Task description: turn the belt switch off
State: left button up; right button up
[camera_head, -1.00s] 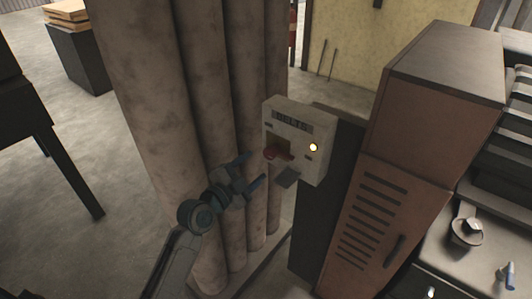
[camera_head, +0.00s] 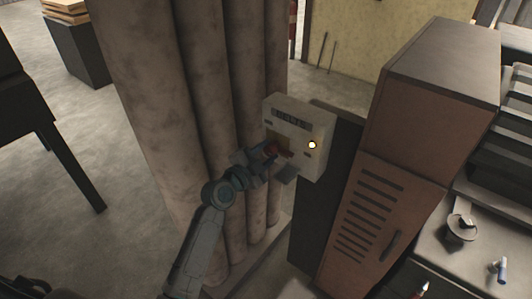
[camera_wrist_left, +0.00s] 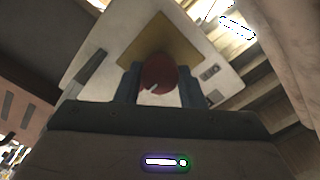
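The switch box (camera_head: 318,118) is a pale box fixed by the thick columns, with a lit yellow lamp (camera_head: 312,145) on its front. Its red switch knob (camera_head: 280,151) sits on a yellow plate. In the left wrist view the knob (camera_wrist_left: 157,74) shows on the yellow plate (camera_wrist_left: 160,45). My left gripper (camera_head: 263,160) is at the box front. Its two blue-grey fingers (camera_wrist_left: 160,85) stand on either side of the knob and look closed against it. The knob is partly hidden by the fingers in the head view. My right gripper is out of view.
Thick mottled columns (camera_head: 205,90) stand just left of the box. A brown vented cabinet (camera_head: 385,190) stands close on the right. A workbench (camera_head: 475,255) with small items is at the far right. Open floor (camera_head: 130,160) lies left of the columns.

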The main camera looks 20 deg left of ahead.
pick_arm(q)
jog(key=shift+f, duration=0.1)
jog(key=n+b, duration=0.1)
jog(key=n, duration=0.2)
jog(key=shift+n+b, duration=0.45)
jog(key=shift+n, duration=0.45)
jog(key=n, duration=0.2)
jog(key=shift+n, duration=0.4)
jog(key=n, duration=0.2)
jog(key=shift+n, duration=0.4)
jog(key=n+p, duration=0.1)
jog(key=n, duration=0.5)
jog(key=shift+n+p, duration=0.4)
jog(key=shift+n, duration=0.3)
